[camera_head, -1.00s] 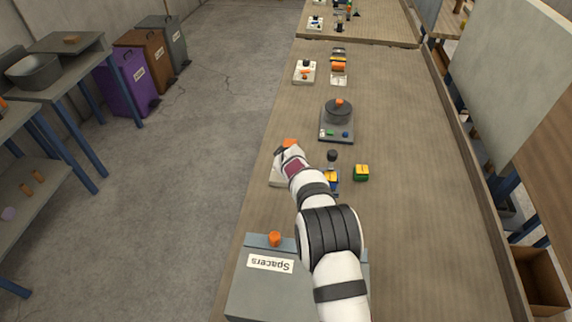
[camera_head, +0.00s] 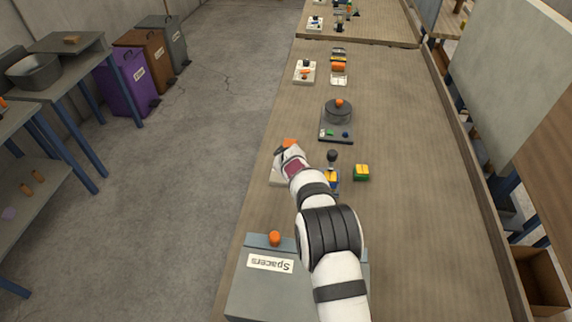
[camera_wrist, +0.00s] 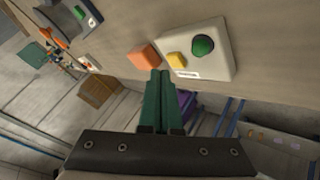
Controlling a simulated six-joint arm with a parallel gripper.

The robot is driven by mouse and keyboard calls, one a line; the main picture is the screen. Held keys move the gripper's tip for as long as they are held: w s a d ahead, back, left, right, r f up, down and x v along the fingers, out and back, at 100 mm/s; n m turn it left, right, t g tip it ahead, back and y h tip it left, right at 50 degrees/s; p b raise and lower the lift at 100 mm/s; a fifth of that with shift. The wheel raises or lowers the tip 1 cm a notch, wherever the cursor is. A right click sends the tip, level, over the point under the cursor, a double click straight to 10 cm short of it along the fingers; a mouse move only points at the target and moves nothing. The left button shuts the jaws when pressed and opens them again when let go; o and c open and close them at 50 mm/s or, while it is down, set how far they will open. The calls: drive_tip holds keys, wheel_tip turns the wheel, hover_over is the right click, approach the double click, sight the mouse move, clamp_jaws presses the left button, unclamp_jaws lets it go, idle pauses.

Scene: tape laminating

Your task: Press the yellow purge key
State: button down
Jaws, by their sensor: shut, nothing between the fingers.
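In the wrist view, the yellow key (camera_wrist: 177,60) sits on a pale control box (camera_wrist: 215,68) beside a round green button (camera_wrist: 203,45). A small label lies along the box's edge near the key. My gripper (camera_wrist: 160,73) has its green fingers together and empty. In the wrist view, the fingertips appear just to the left of the yellow key; contact cannot be told. In the head view, part of the pale box (camera_head: 275,178) shows beside my wrist, which hides the key and fingertips.
An orange block (camera_wrist: 143,57) lies close beside the fingertips and box. In the head view, a yellow-and-green block (camera_head: 361,172), a dark round device (camera_head: 338,113) and a grey Spacers bin (camera_head: 245,295) stand on the bench. The bench's right side is clear.

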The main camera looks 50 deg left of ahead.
drive_tip(key=shift+f, duration=0.15)
drive_tip(key=shift+f, duration=0.3)
drive_tip(key=shift+f, duration=0.5)
idle(0.7)
drive_tip(key=shift+r, duration=0.9)
drive_tip(key=shift+r, duration=2.55)
